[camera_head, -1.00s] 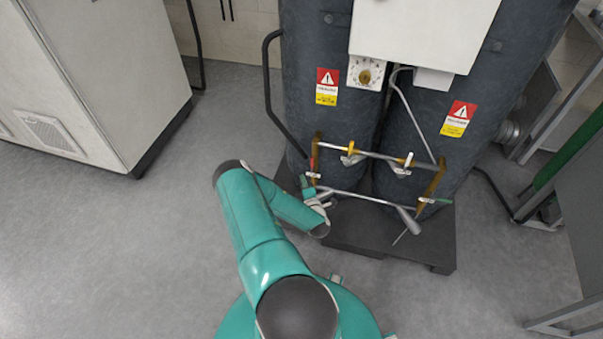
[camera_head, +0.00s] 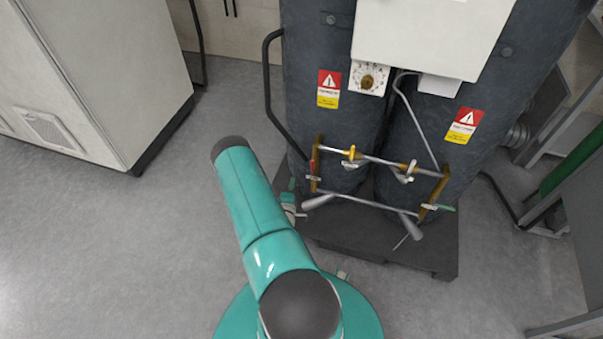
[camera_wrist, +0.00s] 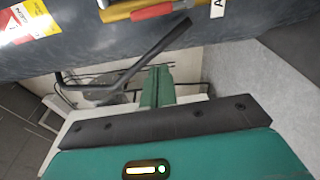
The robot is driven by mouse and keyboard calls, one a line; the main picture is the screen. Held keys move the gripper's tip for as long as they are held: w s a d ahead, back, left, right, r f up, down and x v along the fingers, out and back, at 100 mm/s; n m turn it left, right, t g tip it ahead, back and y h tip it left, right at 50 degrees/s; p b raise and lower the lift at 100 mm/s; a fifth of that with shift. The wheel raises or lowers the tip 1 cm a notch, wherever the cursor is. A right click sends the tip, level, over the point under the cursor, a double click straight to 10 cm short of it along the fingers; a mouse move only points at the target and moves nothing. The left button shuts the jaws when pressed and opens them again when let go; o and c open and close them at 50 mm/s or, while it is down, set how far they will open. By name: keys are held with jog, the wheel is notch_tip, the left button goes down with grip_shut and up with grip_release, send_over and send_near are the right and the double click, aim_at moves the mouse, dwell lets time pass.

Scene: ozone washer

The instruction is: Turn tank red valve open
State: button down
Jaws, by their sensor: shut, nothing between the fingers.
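The tank's red valve (camera_head: 312,168) is a small red handle at the left end of the pipework on the dark tanks. In the wrist view a red handle (camera_wrist: 152,11) lies along a yellow pipe at the top edge, partly cut off by the frame. My gripper (camera_wrist: 157,85) shows as two green fingers pressed together, empty, below the red handle in the picture and apart from it. In the head view my gripper is mostly hidden behind my arm, left of the valve.
Two dark tanks (camera_head: 330,130) stand on a black pallet (camera_head: 375,245). A black bent handle bar (camera_head: 268,85) runs down the left tank; a similar dark bar (camera_wrist: 130,65) crosses close to my fingers in the wrist view. A white cabinet (camera_head: 90,80) stands left, with open floor between.

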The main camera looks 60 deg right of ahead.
aim_at(313, 166)
jog(key=s+d, duration=0.1)
jog(key=d, duration=0.7)
jog(key=shift+d, duration=0.35)
jog(key=shift+s+r, duration=0.1)
jog(key=shift+s, duration=0.05)
jog(key=shift+s, duration=0.75)
jog(key=shift+d, duration=0.1)
